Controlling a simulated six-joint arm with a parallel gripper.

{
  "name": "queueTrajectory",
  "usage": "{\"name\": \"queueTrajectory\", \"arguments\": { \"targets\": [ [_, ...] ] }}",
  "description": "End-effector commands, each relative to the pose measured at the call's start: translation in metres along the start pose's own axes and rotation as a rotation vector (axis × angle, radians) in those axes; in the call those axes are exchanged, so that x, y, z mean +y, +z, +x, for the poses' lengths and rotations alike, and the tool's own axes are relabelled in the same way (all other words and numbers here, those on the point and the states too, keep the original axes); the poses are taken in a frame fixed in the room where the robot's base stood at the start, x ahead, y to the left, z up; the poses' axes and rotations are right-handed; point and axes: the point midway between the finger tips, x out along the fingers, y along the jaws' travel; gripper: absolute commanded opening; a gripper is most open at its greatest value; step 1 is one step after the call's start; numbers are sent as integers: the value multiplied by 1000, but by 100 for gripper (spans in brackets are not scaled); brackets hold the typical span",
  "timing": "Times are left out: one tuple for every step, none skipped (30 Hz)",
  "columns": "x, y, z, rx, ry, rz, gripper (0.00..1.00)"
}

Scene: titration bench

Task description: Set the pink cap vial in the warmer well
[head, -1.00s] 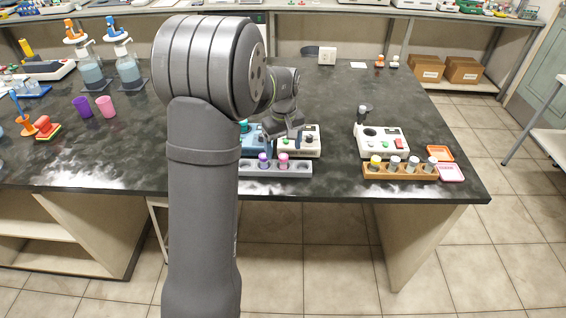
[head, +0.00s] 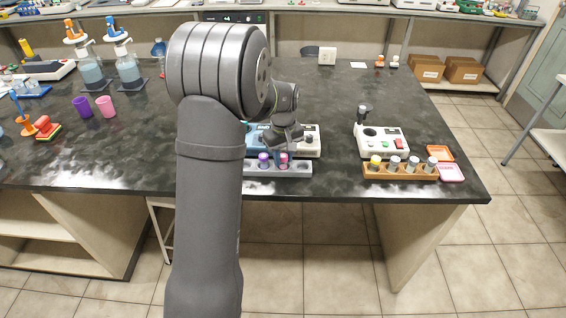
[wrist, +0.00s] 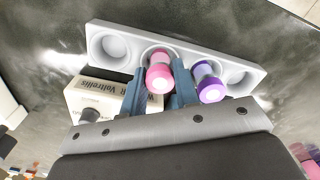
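The pink cap vial (head: 284,159) stands in a light grey rack (head: 299,170) at the bench's front edge. In the wrist view, the pink cap (wrist: 159,77) shows between the two blue fingers of my gripper (wrist: 160,88). The fingers are apart, one on each side of the vial, with a small gap on the left. A purple cap vial (wrist: 208,84) stands in the neighbouring hole, close to the right finger. The warmer well cannot be told for certain; a blue device (head: 257,136) and a white device (head: 312,146) stand behind the rack, partly hidden by my arm.
A white device (head: 392,143) with buttons stands to the right. In front of it, a wooden rack (head: 400,174) holds several vials, with orange and pink trays (head: 451,173) beside it. Open bench lies between the two racks. The other rack holes (wrist: 115,42) look empty.

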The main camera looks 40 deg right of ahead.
Motion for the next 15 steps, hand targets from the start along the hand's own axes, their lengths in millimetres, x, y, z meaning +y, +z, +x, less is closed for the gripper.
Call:
{"name": "queueTrajectory", "arguments": {
  "targets": [
    [0,0,0,0,0,0,17],
    [0,0,0,0,0,0,12],
    [0,0,0,0,0,0,12],
    [0,0,0,0,0,0,12],
    [0,0,0,0,0,0,12],
    [0,0,-1,0,0,0,12],
    [0,0,-2,0,0,0,12],
    [0,0,-3,1,1,0,12],
    [0,0,-5,1,0,0,12],
    [0,0,-7,1,0,0,12],
    [0,0,-10,1,1,0,12],
    [0,0,-13,1,1,0,12],
    [0,0,-16,2,2,0,12],
    [0,0,-18,2,2,0,12],
    [0,0,-22,2,1,0,12]
  ]
}}
